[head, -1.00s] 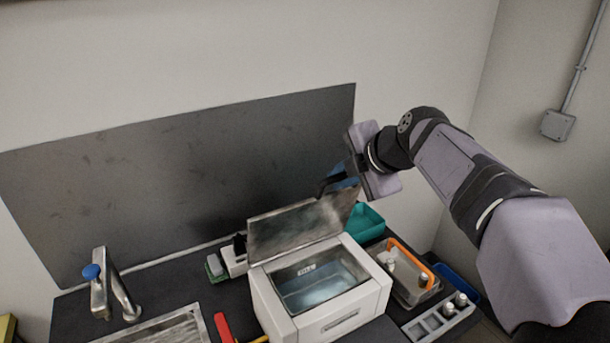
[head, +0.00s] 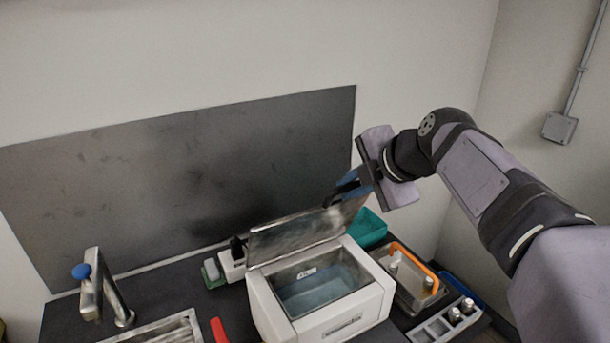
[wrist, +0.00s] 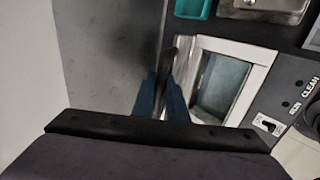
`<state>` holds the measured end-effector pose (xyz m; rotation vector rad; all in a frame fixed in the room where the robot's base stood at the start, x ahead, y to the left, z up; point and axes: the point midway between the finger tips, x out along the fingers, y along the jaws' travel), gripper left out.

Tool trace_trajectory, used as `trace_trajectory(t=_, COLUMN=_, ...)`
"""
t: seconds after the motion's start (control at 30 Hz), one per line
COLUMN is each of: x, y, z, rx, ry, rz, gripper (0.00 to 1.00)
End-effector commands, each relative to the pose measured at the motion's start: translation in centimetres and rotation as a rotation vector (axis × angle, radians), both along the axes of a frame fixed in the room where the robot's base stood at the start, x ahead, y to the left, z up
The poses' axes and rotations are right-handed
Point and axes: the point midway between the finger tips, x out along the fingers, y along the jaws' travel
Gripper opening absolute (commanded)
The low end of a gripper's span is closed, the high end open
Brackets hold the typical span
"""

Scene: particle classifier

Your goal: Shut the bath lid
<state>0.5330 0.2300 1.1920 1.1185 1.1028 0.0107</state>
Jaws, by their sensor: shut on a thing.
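The white bath (head: 322,323) stands open on the dark counter, with water visible in its metal basin. Its metal lid (head: 290,238) is raised at the back, tilted over the rear edge, inner face toward the head camera. My gripper (head: 343,190) is at the lid's upper right end, its blue fingers shut on a dark bar at the lid's edge. In the wrist view, my gripper (wrist: 164,98) has the dark bar (wrist: 172,52) between its fingers, beside the lid (wrist: 185,62) and the open basin (wrist: 220,85). The exact contact is partly hidden.
A teal bin (head: 369,228) stands behind the bath's right side. A metal tray with an orange handle (head: 414,258) and a grey rack (head: 440,325) are to the right. A tap (head: 100,290) and sink are at left; a red object (head: 219,331) lies left of the bath.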

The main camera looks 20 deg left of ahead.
Motion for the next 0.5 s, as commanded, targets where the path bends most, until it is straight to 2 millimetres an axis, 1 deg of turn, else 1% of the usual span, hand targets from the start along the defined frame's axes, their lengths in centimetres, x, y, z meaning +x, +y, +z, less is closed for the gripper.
trace_trajectory(t=0.27, x=-0.07, y=-0.12, z=-0.15, rx=-0.001, ry=-0.001, rz=0.0, gripper=0.02)
trace_trajectory(t=0.5, x=-0.67, y=-0.76, z=-0.84, rx=-0.001, ry=-0.001, rz=0.0, gripper=0.02)
